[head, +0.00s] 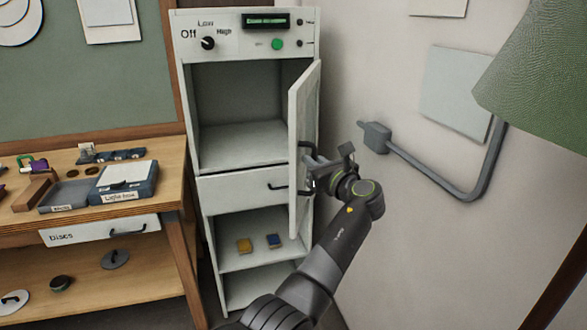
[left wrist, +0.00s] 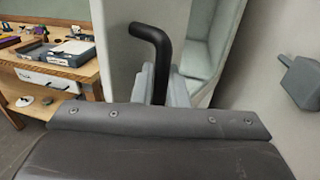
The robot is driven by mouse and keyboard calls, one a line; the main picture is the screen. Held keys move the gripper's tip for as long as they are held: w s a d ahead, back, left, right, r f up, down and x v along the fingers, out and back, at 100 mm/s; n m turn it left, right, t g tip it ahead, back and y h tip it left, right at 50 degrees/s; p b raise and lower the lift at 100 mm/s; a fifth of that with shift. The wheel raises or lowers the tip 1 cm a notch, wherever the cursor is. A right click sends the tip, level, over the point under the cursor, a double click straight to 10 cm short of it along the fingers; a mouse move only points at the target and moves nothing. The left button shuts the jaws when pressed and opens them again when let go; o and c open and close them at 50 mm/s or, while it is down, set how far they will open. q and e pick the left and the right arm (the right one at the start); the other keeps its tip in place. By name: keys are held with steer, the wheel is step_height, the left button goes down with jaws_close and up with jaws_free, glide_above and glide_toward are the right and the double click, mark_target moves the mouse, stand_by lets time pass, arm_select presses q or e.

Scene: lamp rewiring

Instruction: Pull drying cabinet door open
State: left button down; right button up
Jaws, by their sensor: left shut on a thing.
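The drying cabinet (head: 245,183) is a tall pale unit with a control panel on top. Its door (head: 304,105) is hinged on the right and stands swung well open, showing the empty upper compartment. My left gripper (head: 310,171) is at the door's outer face, shut on the dark door handle (head: 304,147). In the left wrist view the black handle (left wrist: 150,35) rises from between the grey fingers, with the door panel (left wrist: 118,55) behind it. The fingertips are partly hidden. My right gripper is not in view.
A wooden workbench (head: 176,190) with a light box (head: 125,183) and a disc drawer (head: 100,231) stands left of the cabinet. A grey wall bracket (head: 440,178) and a green lampshade (head: 537,75) are at right. The cabinet's lower drawer (head: 240,186) is shut.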

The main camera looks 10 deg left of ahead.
arm_select(q)
steer(key=shift+w+d+r+b, duration=0.15)
steer(key=shift+d+b, duration=0.25)
steer(key=shift+d, duration=0.55)
steer(key=shift+w+d+f+b, duration=0.15)
steer(key=shift+d+b, duration=0.25)
steer(key=shift+d, duration=0.6)
steer(key=shift+w+d+r+b, duration=0.1)
steer(key=shift+w+d+b, duration=0.25)
steer(key=shift+d, duration=0.6)
steer(key=shift+s, duration=0.1)
steer(key=c, duration=1.8)
jaws_free()
steer(key=shift+o, duration=1.2)
